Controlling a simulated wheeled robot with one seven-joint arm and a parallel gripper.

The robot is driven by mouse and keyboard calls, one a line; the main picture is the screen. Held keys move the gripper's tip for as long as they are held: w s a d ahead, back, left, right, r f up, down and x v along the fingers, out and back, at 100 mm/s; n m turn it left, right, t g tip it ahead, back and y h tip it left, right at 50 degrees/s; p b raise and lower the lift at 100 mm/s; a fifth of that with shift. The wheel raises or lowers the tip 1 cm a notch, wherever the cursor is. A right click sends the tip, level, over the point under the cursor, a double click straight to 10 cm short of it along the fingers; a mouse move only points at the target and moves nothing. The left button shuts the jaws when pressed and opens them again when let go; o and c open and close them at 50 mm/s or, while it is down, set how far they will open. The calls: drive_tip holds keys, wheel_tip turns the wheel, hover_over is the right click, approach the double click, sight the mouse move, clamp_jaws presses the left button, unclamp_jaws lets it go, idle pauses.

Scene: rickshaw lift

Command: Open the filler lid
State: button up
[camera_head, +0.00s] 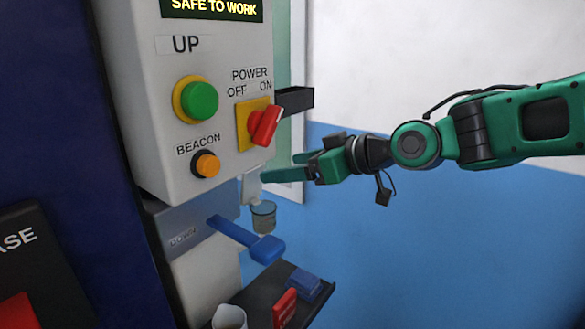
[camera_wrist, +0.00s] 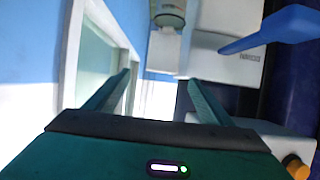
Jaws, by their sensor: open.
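A small clear cup-like container (camera_head: 263,218) with a grey rim hangs at the right side of the control box, below a white bracket. It seems to be the filler, but I cannot make out its lid clearly. It also shows at the top of the wrist view (camera_wrist: 168,14), beyond my fingertips. My gripper (camera_head: 281,173) is open and empty, above and to the right of the container in the head view. Its two fingers reach forward in the wrist view (camera_wrist: 160,78), apart from the container.
The control box (camera_head: 215,60) carries a green button (camera_head: 198,101), a red power switch (camera_head: 265,125) and an orange beacon button (camera_head: 206,164). A blue lever (camera_head: 245,239) juts out below. A dark shelf (camera_head: 255,298) holds a red item, a blue item and a white cup. Open floor lies right.

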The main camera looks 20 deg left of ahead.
sight(253, 184)
drive_tip(key=c, duration=0.5)
drive_tip(key=f, duration=0.2)
drive_tip(key=s+f+m+g, duration=0.1)
drive_tip(key=f, duration=0.1)
drive_tip(key=s+f+m+y, duration=0.1)
drive_tip(key=f, duration=0.1)
drive_tip(key=shift+a+g, duration=0.25)
drive_tip(key=shift+g, duration=0.05)
clamp_jaws()
drive_tip(key=d+m+t+y, duration=0.45)
drive_tip(key=d+m, duration=0.35)
drive_tip(key=m, duration=0.8)
drive_tip(key=s+x, duration=0.1)
drive_tip(key=x, duration=1.2)
drive_tip(key=shift+a+g+y, duration=0.45)
drive_tip(key=shift+a, duration=0.1)
